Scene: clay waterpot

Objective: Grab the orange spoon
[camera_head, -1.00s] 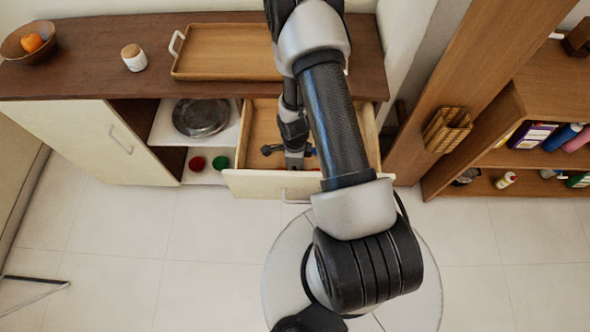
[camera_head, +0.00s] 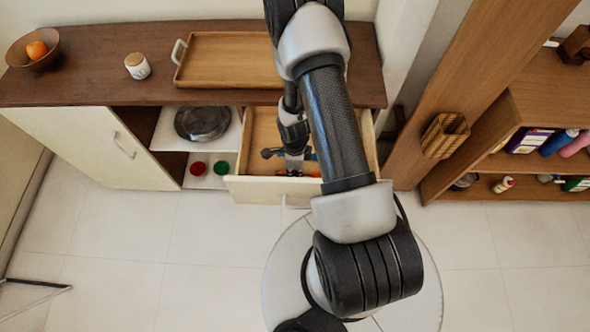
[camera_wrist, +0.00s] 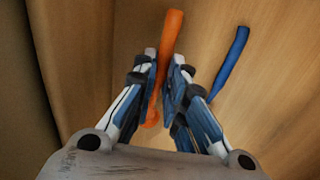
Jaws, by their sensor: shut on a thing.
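The orange spoon (camera_wrist: 170,40) shows in the wrist view as an orange handle running up between my fingers. Its lower part is partly hidden by the fingers. My gripper (camera_wrist: 163,85) is shut on the spoon inside the open drawer. In the head view my gripper (camera_head: 294,165) is low in the drawer (camera_head: 262,125), with a small bit of orange beside it. The arm covers much of the drawer's right side.
A blue utensil (camera_wrist: 232,62) lies in the drawer just right of my gripper. The drawer front (camera_head: 262,190) and side walls stand close around it. A tray (camera_head: 228,60), jar (camera_head: 137,66) and bowl (camera_head: 33,48) are on the counter above.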

